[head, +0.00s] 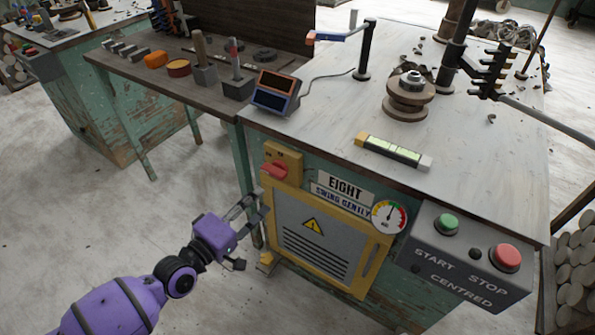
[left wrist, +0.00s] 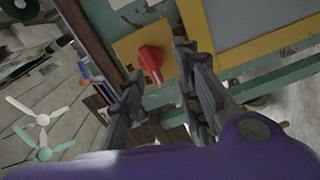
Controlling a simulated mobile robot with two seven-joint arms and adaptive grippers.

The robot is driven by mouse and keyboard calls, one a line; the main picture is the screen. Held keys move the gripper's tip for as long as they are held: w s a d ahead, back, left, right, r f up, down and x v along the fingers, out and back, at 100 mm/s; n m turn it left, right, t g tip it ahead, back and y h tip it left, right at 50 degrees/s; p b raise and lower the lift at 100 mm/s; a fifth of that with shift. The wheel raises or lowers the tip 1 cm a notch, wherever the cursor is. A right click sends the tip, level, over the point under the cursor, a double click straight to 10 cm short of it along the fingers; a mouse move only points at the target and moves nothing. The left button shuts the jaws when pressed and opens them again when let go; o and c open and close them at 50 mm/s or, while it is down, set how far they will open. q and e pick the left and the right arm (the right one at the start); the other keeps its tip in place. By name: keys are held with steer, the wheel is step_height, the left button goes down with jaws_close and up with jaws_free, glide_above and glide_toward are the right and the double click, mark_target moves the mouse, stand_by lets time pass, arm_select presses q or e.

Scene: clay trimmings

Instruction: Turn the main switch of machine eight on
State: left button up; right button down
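The main switch is a red rotary knob (head: 274,170) on a yellow plate (head: 288,157) at the upper left of the front of machine eight, beside the sign "EIGHT" (head: 345,187). In the left wrist view the red knob (left wrist: 151,60) sits just beyond the fingers. My left gripper (head: 251,207) is open and empty, below and left of the knob in the head view. Its two fingers also show in the left wrist view (left wrist: 160,90), with a gap between them, apart from the knob. My right gripper is out of view.
A yellow-framed grey door (head: 318,243) with a warning triangle lies right of the switch. A gauge (head: 389,217), a green start button (head: 446,224) and a red stop button (head: 507,257) are further right. The floor to the left is clear.

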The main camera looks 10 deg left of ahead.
mark_target(273, 175)
arm_select(q)
steer(key=w+n, duration=0.1)
steer(key=w, duration=0.1)
steer(key=w+d+r, duration=0.1)
steer(key=w, duration=0.1)
steer(key=w+n, duration=0.1)
steer(key=w, duration=0.1)
steer(key=shift+d+r+n+t, duration=0.3)
steer(key=shift+d+t, duration=0.1)
steer(key=shift+w+d, duration=0.15)
steer(key=shift+w, duration=0.4)
jaws_close()
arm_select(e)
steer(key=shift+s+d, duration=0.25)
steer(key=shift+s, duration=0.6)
